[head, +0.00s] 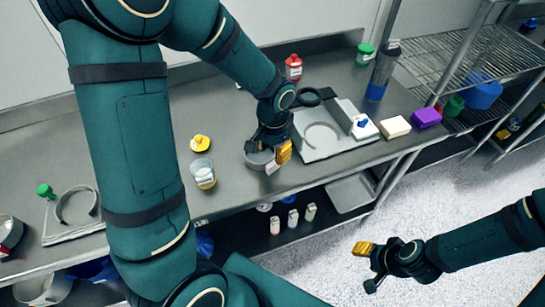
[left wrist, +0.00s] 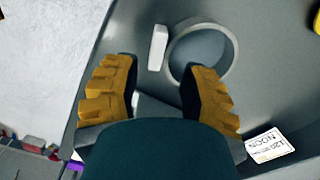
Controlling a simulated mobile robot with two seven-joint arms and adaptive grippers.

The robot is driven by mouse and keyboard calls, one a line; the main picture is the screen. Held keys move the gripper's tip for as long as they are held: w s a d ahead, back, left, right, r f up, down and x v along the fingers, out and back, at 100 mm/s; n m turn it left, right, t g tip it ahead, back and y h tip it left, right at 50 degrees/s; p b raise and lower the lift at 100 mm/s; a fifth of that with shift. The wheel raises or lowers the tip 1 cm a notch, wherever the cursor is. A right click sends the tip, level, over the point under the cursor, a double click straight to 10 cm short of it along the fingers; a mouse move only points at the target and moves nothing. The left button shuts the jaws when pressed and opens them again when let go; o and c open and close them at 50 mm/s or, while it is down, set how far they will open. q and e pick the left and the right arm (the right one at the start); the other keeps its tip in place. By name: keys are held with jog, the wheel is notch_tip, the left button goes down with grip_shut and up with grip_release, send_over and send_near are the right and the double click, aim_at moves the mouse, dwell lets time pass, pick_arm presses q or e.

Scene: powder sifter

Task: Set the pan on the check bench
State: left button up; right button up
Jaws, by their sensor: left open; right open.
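A round grey pan (head: 258,160) with a pale tab (head: 272,167) stands on the steel bench (head: 232,120). My left gripper (head: 275,155) is over the pan's right side and partly hides it. In the left wrist view the pan (left wrist: 204,50) lies just beyond the open fingers (left wrist: 163,75), with the pale tab (left wrist: 157,47) ahead of the gap between them. The fingers hold nothing; whether one touches the pan, I cannot tell. My right gripper (head: 367,265) is open and empty over the floor. No surface is clearly marked as the check bench.
A grey plate with a ring (head: 300,151) lies right of the pan, by a white block (head: 395,127) and purple block (head: 427,117). A cup (head: 203,174) and yellow-topped item (head: 200,143) stand left. Another ringed plate (head: 60,235) is far left. A wire rack (head: 460,62) stands right.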

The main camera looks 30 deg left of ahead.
pick_arm(q)
notch_tip(320, 180, up, 7)
jog(key=p, duration=0.1)
jog(key=shift+f, duration=0.2)
dwell(0.5)
